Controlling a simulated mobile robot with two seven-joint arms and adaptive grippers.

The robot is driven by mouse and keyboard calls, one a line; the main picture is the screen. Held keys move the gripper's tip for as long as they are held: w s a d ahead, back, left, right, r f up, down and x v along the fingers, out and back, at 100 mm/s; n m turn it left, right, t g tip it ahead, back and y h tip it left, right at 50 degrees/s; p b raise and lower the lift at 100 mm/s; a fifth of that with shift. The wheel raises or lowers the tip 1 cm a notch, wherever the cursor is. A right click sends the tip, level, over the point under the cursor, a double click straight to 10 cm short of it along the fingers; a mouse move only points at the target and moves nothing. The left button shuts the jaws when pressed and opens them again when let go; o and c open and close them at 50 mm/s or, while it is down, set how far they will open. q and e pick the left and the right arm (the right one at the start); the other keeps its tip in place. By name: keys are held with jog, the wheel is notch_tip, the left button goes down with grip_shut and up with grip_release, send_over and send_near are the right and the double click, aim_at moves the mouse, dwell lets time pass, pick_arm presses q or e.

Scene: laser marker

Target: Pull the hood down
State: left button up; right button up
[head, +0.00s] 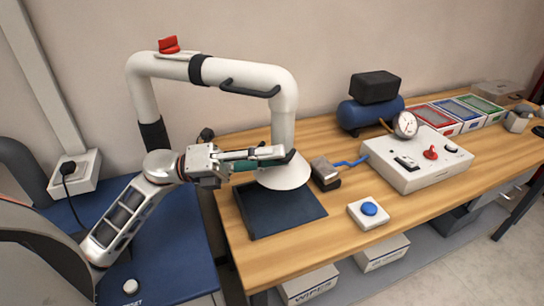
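The hood (284,176) is a white cone at the lower end of a jointed white extraction arm (284,115). It hangs low over a dark square plate (262,215) on the wooden bench, towards the plate's back right. A black handle bar (249,89) runs along the upper tube. My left gripper (272,157) reaches in from the left, its fingers across the neck just above the cone. The fingers partly hide the neck, and I cannot tell whether they touch or grip it. My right gripper is out of view.
A blue push button on a white box (367,213) stands to the right of the plate. Behind it are a control box with a gauge (415,160), a blue compressor (368,113) and coloured trays (434,117). The bench front between plate and button is clear.

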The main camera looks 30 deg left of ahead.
pick_arm(q)
jog(key=v, duration=1.2)
jog(key=shift+s, duration=0.1)
dwell(0.4)
